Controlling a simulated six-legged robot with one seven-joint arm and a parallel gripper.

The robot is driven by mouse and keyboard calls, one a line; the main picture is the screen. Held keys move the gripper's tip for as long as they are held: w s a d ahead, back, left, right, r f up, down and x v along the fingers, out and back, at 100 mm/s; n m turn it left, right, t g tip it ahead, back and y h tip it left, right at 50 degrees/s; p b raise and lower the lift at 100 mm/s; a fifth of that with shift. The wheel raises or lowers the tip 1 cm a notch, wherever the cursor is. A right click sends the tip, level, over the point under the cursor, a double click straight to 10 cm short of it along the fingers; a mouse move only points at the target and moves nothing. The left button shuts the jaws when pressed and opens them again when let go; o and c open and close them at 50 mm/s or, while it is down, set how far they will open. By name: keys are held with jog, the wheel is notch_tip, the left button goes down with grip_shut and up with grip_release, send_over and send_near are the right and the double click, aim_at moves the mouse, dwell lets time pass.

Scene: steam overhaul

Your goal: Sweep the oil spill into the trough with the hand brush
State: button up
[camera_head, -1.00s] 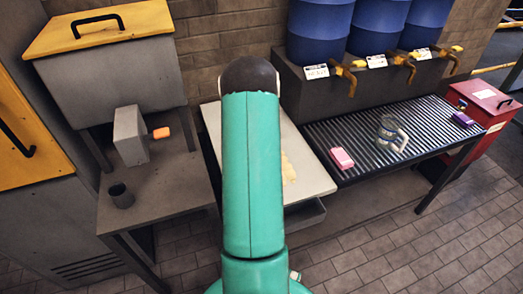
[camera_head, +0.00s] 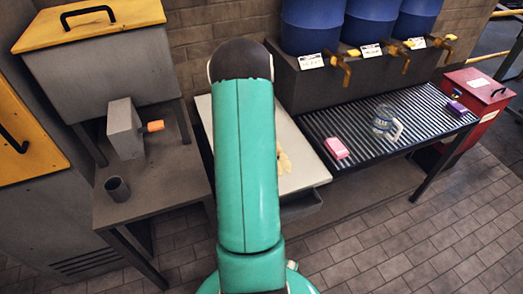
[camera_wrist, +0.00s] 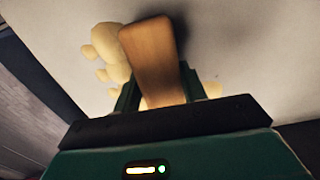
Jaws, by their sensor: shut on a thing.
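The oil spill (camera_head: 283,160) is a pale yellow patch on the light-topped table, partly hidden behind my arm. In the wrist view the spill (camera_wrist: 110,47) shows as rounded yellowish blobs beside and behind the brush. My gripper (camera_wrist: 158,92) is shut on the wooden handle of the hand brush (camera_wrist: 150,50). The brush's bristles are not visible, and I cannot tell whether it touches the spill. In the head view my arm hides the gripper and brush. A grey trough (camera_head: 302,208) hangs at the table's front edge, partly hidden by my arm.
The light table (camera_head: 308,177) stands between a grey bench (camera_head: 150,200) with a cup (camera_head: 117,189) and a slatted rack (camera_head: 352,124). The rack holds a pink block (camera_head: 337,148), a clear jug (camera_head: 385,122) and a purple block (camera_head: 456,107). Blue drums (camera_head: 310,25) stand behind it.

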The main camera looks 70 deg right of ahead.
jog(key=shift+s+a+r, duration=0.1)
jog(key=shift+s+a, duration=1.55)
jog(key=shift+s+a+f, duration=0.15)
jog(key=shift+s+a, duration=0.95)
jog(key=shift+a, duration=0.05)
jog(key=shift+s+a+f, duration=0.1)
jog(key=shift+s+a, duration=1)
jog(key=shift+c, duration=0.3)
jog(key=shift+s+a+r, duration=0.15)
jog(key=shift+s+a, duration=1.05)
jog(key=shift+r, duration=0.1)
notch_tip(320, 180, up, 7)
